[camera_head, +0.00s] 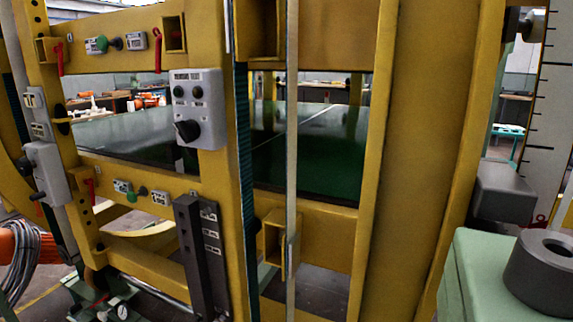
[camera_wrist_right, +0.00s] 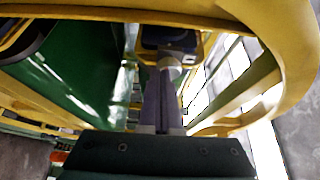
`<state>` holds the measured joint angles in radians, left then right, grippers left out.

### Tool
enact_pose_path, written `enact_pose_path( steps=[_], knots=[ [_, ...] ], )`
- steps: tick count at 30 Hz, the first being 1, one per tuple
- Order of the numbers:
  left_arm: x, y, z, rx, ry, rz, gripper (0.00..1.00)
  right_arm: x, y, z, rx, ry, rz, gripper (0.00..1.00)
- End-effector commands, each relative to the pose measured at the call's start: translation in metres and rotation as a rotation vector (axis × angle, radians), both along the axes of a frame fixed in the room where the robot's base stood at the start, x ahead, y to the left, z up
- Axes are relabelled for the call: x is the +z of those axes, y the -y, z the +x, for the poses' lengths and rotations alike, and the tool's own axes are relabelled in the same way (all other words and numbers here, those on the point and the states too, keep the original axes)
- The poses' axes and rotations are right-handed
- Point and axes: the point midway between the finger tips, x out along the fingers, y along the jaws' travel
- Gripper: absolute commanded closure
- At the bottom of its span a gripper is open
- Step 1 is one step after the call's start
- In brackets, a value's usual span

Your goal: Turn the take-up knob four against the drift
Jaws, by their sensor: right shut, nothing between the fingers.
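In the head view a grey control box (camera_head: 198,108) on the yellow upright carries a black rotary knob (camera_head: 187,130) and small dark buttons. I cannot tell which of these is the take-up knob. In the right wrist view my right gripper (camera_wrist_right: 163,78) is shut with nothing between its fingers. Its tips point at a pale round part (camera_wrist_right: 172,66) below a dark fitting (camera_wrist_right: 168,38). Contact is unclear. My left gripper is out of view.
A yellow frame (camera_head: 415,150) fills the middle, with a dark green panel (camera_head: 310,150) behind it. A mint-green body (camera_head: 480,275) with a dark grey cylinder (camera_head: 545,275) stands at lower right. Yellow framework (camera_wrist_right: 120,13) crosses above my right gripper.

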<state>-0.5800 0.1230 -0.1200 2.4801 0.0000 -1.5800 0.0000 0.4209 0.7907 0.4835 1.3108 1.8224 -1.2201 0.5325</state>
Motion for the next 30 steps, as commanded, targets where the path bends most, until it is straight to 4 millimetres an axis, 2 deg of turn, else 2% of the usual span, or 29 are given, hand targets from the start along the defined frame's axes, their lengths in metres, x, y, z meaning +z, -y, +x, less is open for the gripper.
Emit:
enact_pose_path(
  steps=[1,6,16,23,30],
  knots=[
    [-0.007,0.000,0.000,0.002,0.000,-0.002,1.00,-0.003,0.006,-0.003,-0.001,0.001,0.000,1.00],
    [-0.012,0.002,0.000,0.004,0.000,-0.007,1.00,-0.001,0.020,-0.011,0.000,0.002,0.000,1.00],
    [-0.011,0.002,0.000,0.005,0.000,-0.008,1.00,0.001,0.023,-0.013,0.001,0.001,0.000,1.00],
    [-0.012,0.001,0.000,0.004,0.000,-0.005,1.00,0.030,0.032,-0.015,0.000,0.003,-0.003,1.00],
    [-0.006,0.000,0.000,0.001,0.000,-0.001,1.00,0.032,0.016,-0.007,0.004,0.000,0.000,1.00]
  ],
)
